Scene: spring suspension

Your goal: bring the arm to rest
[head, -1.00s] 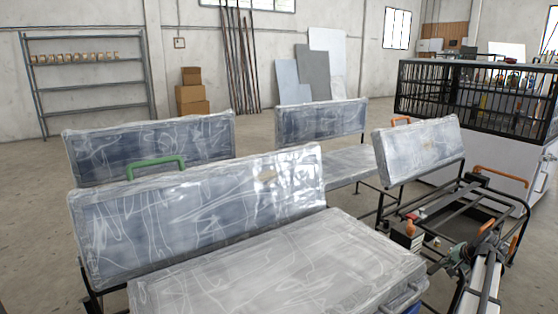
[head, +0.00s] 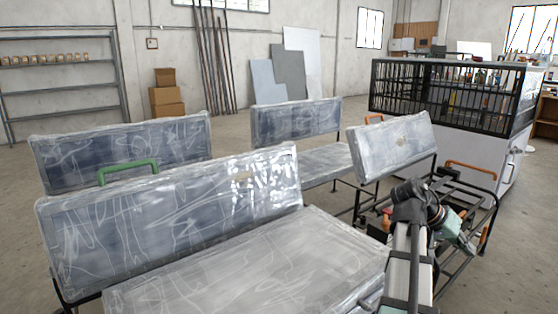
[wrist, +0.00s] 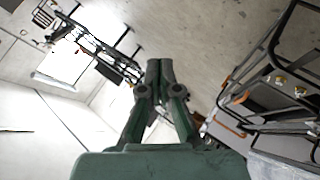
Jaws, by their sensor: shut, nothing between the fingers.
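My gripper (wrist: 160,68) is shut and empty in the wrist view. Its green fingers meet, with open air and the concrete floor behind them. In the head view my arm (head: 408,250) rises at the lower right and bends at a dark joint. The arm's far end stands over or in front of a black tubular frame. The fingertips are too small to make out there. Plastic-wrapped seats fill the left and middle: a near bench seat (head: 250,270) with its backrest (head: 170,220), and a smaller backrest (head: 392,146) just behind the arm.
The black frame (head: 478,180) with orange handles is close to my arm. A white cabinet with a black cage (head: 440,98) stands behind it. Shelving (head: 60,85) and boxes (head: 166,95) line the wall. Floor is clear at far right.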

